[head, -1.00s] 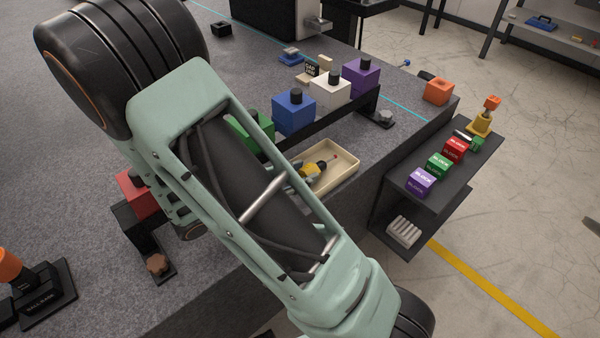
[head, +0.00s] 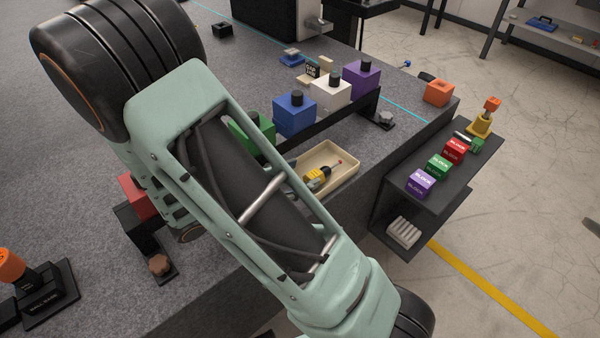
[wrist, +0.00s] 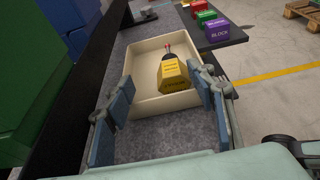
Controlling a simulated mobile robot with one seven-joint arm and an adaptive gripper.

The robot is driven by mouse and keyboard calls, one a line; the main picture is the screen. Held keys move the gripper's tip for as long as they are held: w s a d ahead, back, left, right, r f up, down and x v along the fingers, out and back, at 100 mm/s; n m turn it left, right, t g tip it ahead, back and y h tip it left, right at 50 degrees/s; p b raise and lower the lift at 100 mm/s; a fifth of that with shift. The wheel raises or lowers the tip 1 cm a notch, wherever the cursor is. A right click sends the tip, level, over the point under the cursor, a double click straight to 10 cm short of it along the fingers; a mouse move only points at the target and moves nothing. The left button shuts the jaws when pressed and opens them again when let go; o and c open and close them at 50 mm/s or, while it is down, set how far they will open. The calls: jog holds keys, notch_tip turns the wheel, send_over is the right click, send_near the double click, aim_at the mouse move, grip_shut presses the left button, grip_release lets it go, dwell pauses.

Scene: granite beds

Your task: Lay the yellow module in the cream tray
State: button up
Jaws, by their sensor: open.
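The yellow module (wrist: 174,77), with a dark end and small red-tipped prongs, lies inside the cream tray (wrist: 149,54) in the wrist view. In the head view the yellow module (head: 316,177) rests in the cream tray (head: 345,150) at the bench's edge, partly hidden by my arm. My gripper (wrist: 161,97) is open in the wrist view, its blue-padded fingers apart on either side of the tray's near part. The module lies beyond and between the fingertips, and no contact with them shows. My gripper is hidden in the head view.
A rack behind the tray holds green (head: 252,132), blue (head: 294,114), white (head: 331,91) and purple (head: 361,79) blocks. A dark side shelf (head: 398,190) with several small blocks stands to the right. Grey bench surface is clear near the tray's front.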

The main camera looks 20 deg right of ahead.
jog(key=shift+s+a+r+p, duration=0.2)
jog(key=shift+a+r+p, duration=0.2)
jog(key=shift+a, duration=0.1)
jog(key=shift+s+a+r+p, duration=0.2)
jog(key=shift+a+r+p, duration=0.15)
jog(key=shift+a, duration=0.1)
jog(key=v, duration=1.2)
dwell(0.8)
